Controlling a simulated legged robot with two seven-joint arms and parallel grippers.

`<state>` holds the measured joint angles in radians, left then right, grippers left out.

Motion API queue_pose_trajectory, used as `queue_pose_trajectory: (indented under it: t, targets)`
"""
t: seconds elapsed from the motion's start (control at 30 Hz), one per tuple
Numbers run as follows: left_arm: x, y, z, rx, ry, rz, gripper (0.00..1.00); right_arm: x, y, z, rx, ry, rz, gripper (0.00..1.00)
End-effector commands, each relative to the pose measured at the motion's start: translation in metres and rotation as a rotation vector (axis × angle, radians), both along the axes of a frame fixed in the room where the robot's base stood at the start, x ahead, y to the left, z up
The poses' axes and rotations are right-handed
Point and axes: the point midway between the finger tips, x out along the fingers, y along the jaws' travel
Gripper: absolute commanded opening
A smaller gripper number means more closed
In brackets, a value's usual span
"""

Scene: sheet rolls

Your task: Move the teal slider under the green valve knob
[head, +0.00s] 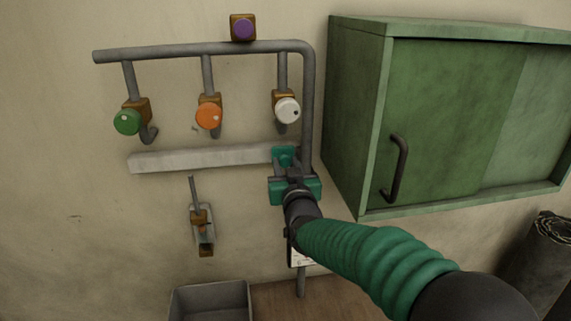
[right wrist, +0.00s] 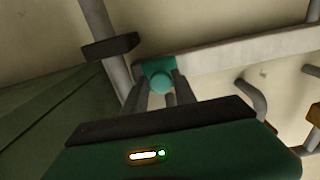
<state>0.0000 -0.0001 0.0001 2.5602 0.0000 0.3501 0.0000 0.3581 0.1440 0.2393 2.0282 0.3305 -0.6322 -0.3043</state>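The teal slider (head: 284,154) sits at the right end of the pale rail (head: 205,158), below the white knob (head: 287,110). The green valve knob (head: 127,121) is at the far left, above the rail's left end. My right gripper (head: 286,167) is at the slider, its fingers apart on either side of the slider's round handle. In the right wrist view the handle of the slider (right wrist: 161,82) shows between the fingertips of my right gripper (right wrist: 160,82); firm contact cannot be made out. My left gripper is not in view.
An orange knob (head: 208,116) hangs between the green and white ones. A vertical pipe (head: 308,105) and a green cabinet (head: 438,120) stand close on the right. A lever switch (head: 203,225) and a grey bin (head: 211,291) are below the rail. The rail left of the slider is clear.

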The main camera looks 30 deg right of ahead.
Motion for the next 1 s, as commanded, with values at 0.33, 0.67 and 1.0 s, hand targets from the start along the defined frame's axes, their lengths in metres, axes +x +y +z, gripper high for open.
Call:
queue_pose_trajectory:
  t: [0.33,0.67,1.0]
  targets:
    - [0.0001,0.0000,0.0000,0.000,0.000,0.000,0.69,0.0037,0.0007,-0.0013,-0.001,0.003,0.001,0.00]
    - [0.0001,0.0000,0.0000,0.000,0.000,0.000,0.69,0.0036,0.0001,-0.0014,-0.001,0.003,0.001,0.00]
    - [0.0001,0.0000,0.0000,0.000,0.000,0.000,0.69,0.0034,-0.0005,-0.0013,0.000,0.002,-0.001,0.00]
